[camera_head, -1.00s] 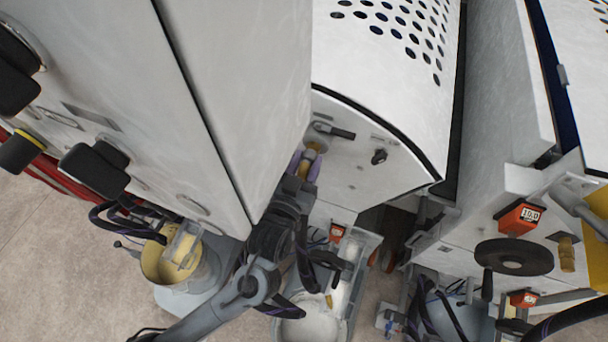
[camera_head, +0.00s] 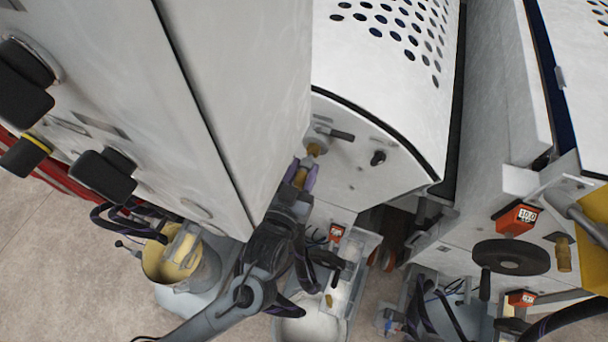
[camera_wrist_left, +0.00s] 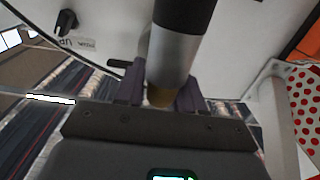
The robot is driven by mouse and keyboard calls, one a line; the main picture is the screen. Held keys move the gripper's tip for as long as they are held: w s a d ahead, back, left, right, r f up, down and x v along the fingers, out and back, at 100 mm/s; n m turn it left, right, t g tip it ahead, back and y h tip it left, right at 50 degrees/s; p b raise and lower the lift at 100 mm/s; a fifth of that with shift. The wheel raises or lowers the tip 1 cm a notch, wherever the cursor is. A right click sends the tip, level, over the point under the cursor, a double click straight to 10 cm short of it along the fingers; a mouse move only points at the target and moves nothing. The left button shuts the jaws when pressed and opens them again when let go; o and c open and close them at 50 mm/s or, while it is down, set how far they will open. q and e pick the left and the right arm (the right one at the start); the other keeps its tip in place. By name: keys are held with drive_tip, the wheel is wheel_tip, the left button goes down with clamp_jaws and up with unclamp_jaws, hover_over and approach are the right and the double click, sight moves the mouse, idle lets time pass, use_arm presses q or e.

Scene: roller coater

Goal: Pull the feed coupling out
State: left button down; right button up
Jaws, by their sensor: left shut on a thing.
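The feed coupling (camera_head: 300,178) is a brass-yellow piece between the purple fingers of my left gripper (camera_head: 303,174). The gripper is shut on it, below and in front of the white machine's end panel. A brass fitting (camera_head: 314,149) shows on the panel just above the fingertips, and the coupling appears apart from it. In the left wrist view, brass (camera_wrist_left: 160,96) shows between the two dark fingers, partly hidden behind a silver and black cylinder (camera_wrist_left: 178,48). My right gripper is not in view.
A dark lever (camera_head: 341,134) and a black knob (camera_head: 378,158) sit on the panel close to the fitting. A large white cabinet (camera_head: 240,90) stands close at the left. A clear tray (camera_head: 362,262) and a yellow-lined bucket (camera_head: 160,262) are below.

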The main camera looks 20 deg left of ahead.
sight(298, 184)
use_arm(q)
drive_tip(key=shift+s+p, duration=0.7)
drive_tip(key=shift+s, duration=1.3)
drive_tip(key=shift+s, duration=0.15)
drive_tip(key=shift+s+p, duration=0.6)
drive_tip(key=shift+s, duration=0.75)
drive_tip(key=shift+r, duration=0.1)
